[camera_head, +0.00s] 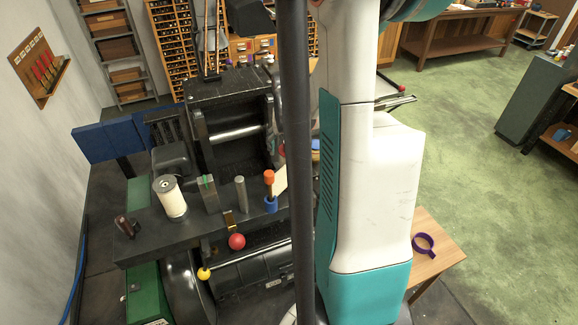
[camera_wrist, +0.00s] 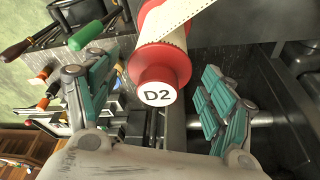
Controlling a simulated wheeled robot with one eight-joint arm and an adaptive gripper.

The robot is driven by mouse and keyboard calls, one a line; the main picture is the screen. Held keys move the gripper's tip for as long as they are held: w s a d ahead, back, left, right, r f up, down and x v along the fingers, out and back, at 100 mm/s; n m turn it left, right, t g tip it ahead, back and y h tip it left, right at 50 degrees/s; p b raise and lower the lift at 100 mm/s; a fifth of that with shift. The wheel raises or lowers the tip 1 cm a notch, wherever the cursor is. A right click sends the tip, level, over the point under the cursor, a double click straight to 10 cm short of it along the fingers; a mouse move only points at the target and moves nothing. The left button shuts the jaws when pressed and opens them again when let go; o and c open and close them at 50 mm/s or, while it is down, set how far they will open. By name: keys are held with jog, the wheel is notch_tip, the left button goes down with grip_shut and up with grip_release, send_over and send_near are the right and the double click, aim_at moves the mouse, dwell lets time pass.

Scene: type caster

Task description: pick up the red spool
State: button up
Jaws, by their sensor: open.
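The red spool (camera_wrist: 160,66) shows in the wrist view, with a cream perforated paper strip wound on it and a white end label reading "D2". It lies between the two teal fingers of my gripper (camera_wrist: 162,80), which are spread wide. A gap shows on each side of the spool, wider on the right, and neither finger appears to touch it. In the head view I cannot make out the spool or the gripper; my own arm covers the middle of that view.
In the head view, a black machine (camera_head: 228,130) stands left of my arm. Its dark shelf (camera_head: 150,240) bears a cream cylinder (camera_head: 171,200) and several upright tools. A red ball knob (camera_head: 237,241) sits below. A purple ring (camera_head: 424,244) lies on a wooden table (camera_head: 440,262) at right.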

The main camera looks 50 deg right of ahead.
jog(key=shift+x, duration=2.6)
jog(key=c, duration=1.3)
